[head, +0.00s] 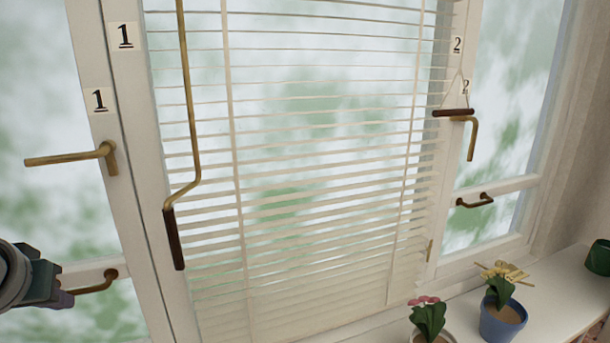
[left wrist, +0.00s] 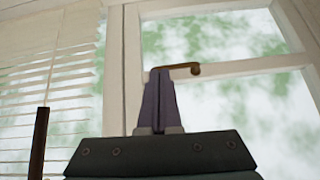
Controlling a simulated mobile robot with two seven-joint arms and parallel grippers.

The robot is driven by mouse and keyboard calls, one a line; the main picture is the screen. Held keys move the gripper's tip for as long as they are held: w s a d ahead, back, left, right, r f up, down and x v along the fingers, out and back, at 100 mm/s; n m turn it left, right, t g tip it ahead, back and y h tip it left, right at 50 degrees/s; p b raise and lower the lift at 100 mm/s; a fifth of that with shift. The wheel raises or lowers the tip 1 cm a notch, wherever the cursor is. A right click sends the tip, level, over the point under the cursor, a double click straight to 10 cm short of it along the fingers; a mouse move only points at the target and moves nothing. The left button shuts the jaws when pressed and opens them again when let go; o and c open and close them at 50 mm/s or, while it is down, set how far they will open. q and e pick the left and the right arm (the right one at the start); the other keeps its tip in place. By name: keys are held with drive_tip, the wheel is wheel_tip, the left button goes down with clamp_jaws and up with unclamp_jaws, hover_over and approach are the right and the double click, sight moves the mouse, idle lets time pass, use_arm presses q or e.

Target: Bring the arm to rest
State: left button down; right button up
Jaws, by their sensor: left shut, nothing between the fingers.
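My left gripper (head: 66,299) is at the lower left of the head view, in front of the left window frame and just left of a brown curved handle (head: 93,284). In the left wrist view its dark purple fingers (left wrist: 157,90) are pressed together with nothing between them. A brown handle (left wrist: 180,70) shows just behind the fingertips there. Whether the fingertips touch that handle cannot be told. My right gripper shows in neither view.
White blinds (head: 310,150) cover the middle window, with a brass crank (head: 190,110) ending in a dark grip. Brass handles (head: 75,158) sit on the frames. Potted flowers (head: 503,316) stand on the white sill (head: 556,290) at right.

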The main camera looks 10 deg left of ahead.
use_arm(q)
drive_tip(key=s+d+m+g+h, duration=0.35)
drive_tip(key=s+d+m, duration=0.35)
drive_tip(key=s+d, duration=1.25)
drive_tip(key=w+a+p+v, duration=0.1)
drive_tip(key=w+p+v, duration=0.1)
drive_tip(key=p+v, duration=0.9)
drive_tip(key=w+a+r+p+v, duration=0.1)
drive_tip(key=p+v, duration=1)
drive_tip(key=shift+w+h, duration=0.35)
drive_tip(key=shift+w, duration=0.1)
drive_tip(key=shift+t, duration=0.25)
